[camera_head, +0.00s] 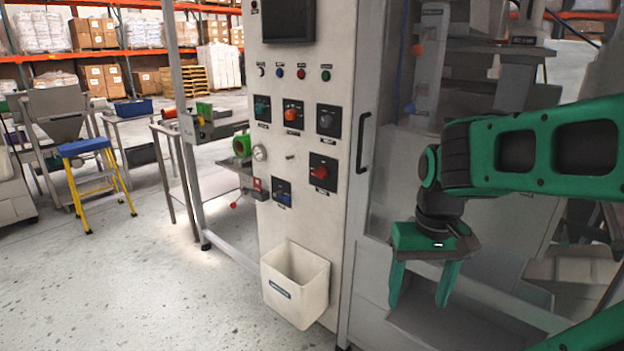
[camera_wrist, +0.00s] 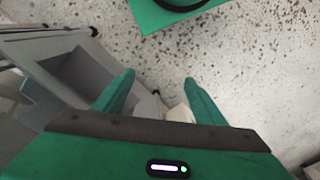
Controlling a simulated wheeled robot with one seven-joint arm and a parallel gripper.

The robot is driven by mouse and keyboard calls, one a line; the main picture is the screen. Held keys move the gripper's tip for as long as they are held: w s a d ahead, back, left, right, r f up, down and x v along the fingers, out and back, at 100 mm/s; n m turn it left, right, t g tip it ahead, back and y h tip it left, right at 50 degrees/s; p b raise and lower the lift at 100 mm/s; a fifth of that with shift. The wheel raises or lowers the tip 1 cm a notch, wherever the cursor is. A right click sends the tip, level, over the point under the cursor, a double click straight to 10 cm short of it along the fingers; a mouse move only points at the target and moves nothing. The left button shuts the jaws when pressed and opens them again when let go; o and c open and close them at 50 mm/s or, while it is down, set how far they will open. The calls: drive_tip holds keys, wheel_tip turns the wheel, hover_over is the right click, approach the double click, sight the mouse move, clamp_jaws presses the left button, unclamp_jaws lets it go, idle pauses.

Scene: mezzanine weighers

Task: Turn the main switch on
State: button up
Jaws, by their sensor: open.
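The control cabinet (camera_head: 302,220) stands at the picture's centre in the head view, its panel carrying several rotary switches. A red-knobbed switch (camera_head: 321,172) on a black plate sits low at the right. A red-orange knob (camera_head: 292,114), a green knob (camera_head: 262,107) and a black knob (camera_head: 327,120) sit in a row above it. The labels are too small to read, so I cannot tell which is the main switch. My green gripper (camera_head: 420,300) points down, open and empty, right of and below the panel; its fingers also show in the wrist view (camera_wrist: 159,80).
A white bin (camera_head: 297,283) juts from the cabinet's lower front. A dark door handle (camera_head: 363,142) stands right of the switches. A yellow step stool (camera_head: 95,180) with a blue top is at left. The speckled floor (camera_head: 170,300) left of the cabinet is clear.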

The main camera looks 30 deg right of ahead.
drive_tip(key=w+d+f+n+h, duration=0.25)
drive_tip(key=w+d+n, duration=0.25)
drive_tip(key=w, duration=0.6)
drive_tip(key=w+d+f+n+g+h, duration=0.1)
drive_tip(key=w+d+n+h, duration=0.35)
drive_tip(key=w, duration=0.65)
drive_tip(key=w+d+f+n+h, duration=0.2)
drive_tip(key=w+d+n, duration=0.35)
drive_tip(key=w, duration=0.55)
drive_tip(key=n+t+h, duration=0.7)
drive_tip(key=n+h, duration=0.1)
drive_tip(key=n, duration=0.5)
approach(317, 175)
drive_tip(key=x, duration=0.8)
drive_tip(key=shift+d, duration=0.1)
